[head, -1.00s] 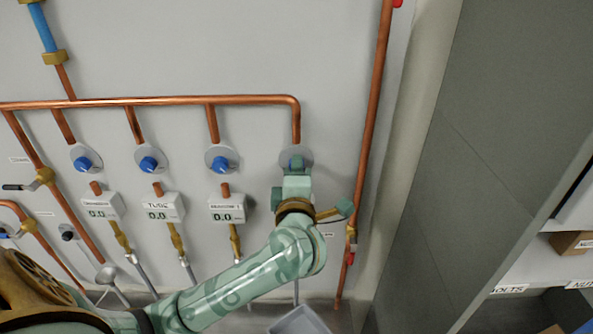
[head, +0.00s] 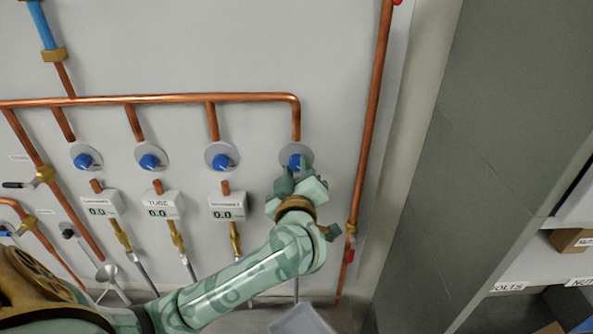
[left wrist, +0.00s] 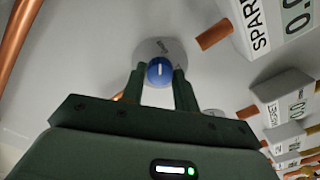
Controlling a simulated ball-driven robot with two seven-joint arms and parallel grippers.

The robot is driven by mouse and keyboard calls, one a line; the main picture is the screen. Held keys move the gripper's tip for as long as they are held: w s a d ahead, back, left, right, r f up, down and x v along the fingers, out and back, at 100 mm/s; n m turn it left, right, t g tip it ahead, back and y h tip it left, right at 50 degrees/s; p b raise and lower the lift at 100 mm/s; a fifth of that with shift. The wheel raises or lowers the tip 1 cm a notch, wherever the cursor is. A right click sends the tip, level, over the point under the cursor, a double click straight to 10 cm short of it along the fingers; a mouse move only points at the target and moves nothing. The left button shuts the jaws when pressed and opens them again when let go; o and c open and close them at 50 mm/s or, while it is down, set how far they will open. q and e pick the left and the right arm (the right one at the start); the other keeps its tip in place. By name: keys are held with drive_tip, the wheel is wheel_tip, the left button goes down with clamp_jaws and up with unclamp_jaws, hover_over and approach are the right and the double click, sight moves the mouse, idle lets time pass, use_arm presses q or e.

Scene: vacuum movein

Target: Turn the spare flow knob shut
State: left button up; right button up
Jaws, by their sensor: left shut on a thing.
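The spare flow knob (head: 296,160) is the blue knob on a round grey plate at the right end of the row on the wall. My left gripper (head: 294,170) is shut on it. In the left wrist view the blue knob (left wrist: 160,71) sits between the two dark fingers (left wrist: 160,84), one on each side. A white line on the knob's face runs nearly up and down in that view. The meter beside it carries the label SPARE (left wrist: 258,28), partly cut off by the frame edge. My gripper and forearm hide that meter in the head view. My right gripper is not in view.
Three similar blue knobs (head: 221,161) sit to the left, each above a meter reading 0.0 (head: 227,215). A copper pipe (head: 371,110) runs down the wall to the right. A grey bin (head: 300,322) stands below. Shelves with boxes (head: 572,240) are at far right.

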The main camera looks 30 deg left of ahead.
use_arm(q)
drive_tip(key=shift+m, duration=0.7)
drive_tip(key=o, duration=0.7)
drive_tip(key=shift+o, duration=1.3)
drive_tip(key=shift+w, duration=0.1)
